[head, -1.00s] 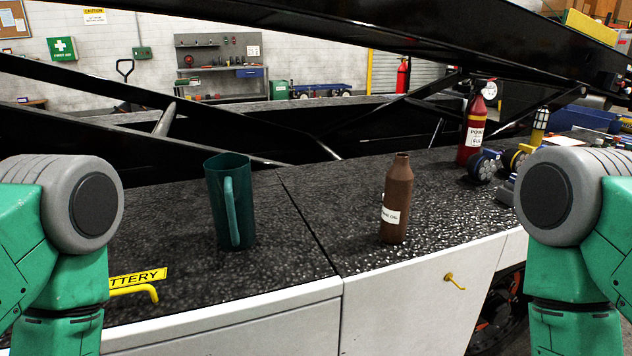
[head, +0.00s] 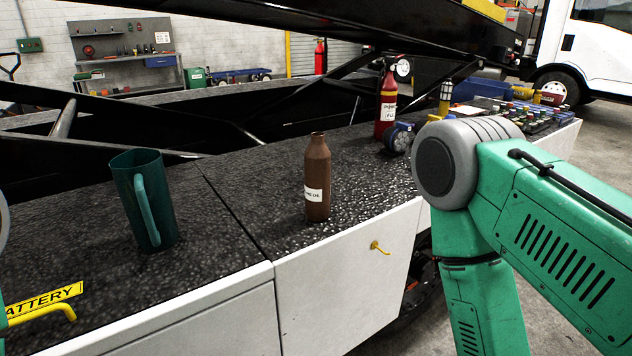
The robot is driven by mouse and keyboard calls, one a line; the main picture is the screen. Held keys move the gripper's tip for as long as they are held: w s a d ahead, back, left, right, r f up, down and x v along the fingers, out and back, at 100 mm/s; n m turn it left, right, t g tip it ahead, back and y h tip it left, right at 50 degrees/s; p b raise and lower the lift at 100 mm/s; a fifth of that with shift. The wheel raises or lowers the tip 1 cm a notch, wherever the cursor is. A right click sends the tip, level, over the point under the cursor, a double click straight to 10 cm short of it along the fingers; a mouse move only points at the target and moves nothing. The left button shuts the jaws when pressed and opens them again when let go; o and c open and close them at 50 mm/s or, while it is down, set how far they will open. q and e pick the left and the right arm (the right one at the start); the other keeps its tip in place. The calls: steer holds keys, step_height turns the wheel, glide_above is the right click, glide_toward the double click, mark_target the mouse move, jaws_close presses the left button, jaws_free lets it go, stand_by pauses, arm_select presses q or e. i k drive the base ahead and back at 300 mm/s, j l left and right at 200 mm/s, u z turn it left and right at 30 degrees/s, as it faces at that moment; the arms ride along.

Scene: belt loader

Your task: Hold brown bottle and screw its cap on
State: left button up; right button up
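The brown bottle (head: 317,178) stands upright on the dark speckled top of the loader, with a white label low on its body. Its narrow neck is at the top, and I see no cap on it. I cannot make out a separate cap anywhere in view. Neither of my grippers shows; only links of my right arm fill the right side, and a sliver of my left arm is at the left edge. Nothing touches the bottle.
A teal jug (head: 146,200) stands left of the bottle. Black beams cross behind.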

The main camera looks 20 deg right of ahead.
mark_target(317, 155)
steer(key=j+z, duration=0.4)
steer(key=j, duration=0.15)
steer(key=k+j+z, duration=0.1)
steer(key=j+z, duration=0.35)
steer(key=u, duration=0.75)
steer(key=i+l+u, duration=0.15)
steer(key=l+u, duration=0.25)
steer(key=l, duration=0.15)
steer(key=i+l+u, duration=0.1)
steer(key=l+u, duration=0.3)
steer(key=l, duration=0.2)
steer(key=l+u, duration=0.4)
steer(key=l, duration=0.7)
steer(key=k+l, duration=0.1)
steer(key=l, duration=0.4)
